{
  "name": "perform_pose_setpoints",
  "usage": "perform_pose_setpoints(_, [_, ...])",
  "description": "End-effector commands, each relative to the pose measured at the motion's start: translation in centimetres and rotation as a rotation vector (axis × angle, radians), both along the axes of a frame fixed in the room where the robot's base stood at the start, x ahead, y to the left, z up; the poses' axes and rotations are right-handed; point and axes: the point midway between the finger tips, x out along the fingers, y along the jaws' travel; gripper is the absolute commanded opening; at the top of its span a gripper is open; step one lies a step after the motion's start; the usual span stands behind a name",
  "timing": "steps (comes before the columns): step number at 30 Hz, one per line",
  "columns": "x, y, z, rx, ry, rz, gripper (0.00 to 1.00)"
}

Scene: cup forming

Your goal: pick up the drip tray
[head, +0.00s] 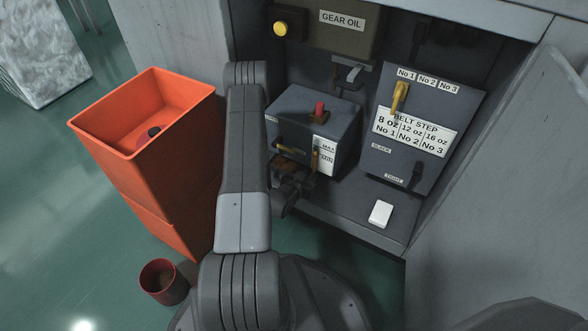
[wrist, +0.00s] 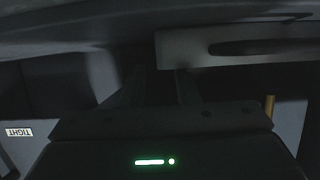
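I cannot make out the drip tray for certain. A grey box (head: 310,115) with a red knob stands in the cabinet bay, and a dark brownish part shows low on its front, largely hidden by my arm. My gripper (head: 291,186) is at the lower front of this box, dark and partly hidden. In the wrist view, which is very dark and upside down, my gripper (wrist: 160,88) reaches toward a grey plate (wrist: 285,47) with a dark slot. I cannot tell whether the fingers touch it or hold anything.
An orange bin (head: 160,190) stands left of my arm, with a small dark object inside. A red-brown pail (head: 163,282) is on the green floor. A panel (head: 420,165) with yellow and black levers is right of the box. A white block (head: 380,213) lies on the ledge.

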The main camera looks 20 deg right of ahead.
Motion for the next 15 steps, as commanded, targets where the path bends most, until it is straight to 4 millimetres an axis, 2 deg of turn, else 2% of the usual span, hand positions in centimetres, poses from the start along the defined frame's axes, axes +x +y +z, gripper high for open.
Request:
perform_pose_setpoints(3, [1.04, -1.25, -0.92, 0.0, -0.001, 0.0, 0.28])
perform_pose_setpoints(10, [1.27, -1.5, -0.83, 0.0, 0.001, 0.0, 0.28])
perform_pose_setpoints(11, [1.27, -1.5, -0.83, 0.0, 0.001, 0.0, 0.26])
perform_pose_setpoints(15, [1.25, -1.48, -0.83, 0.0, 0.001, 0.0, 0.0])
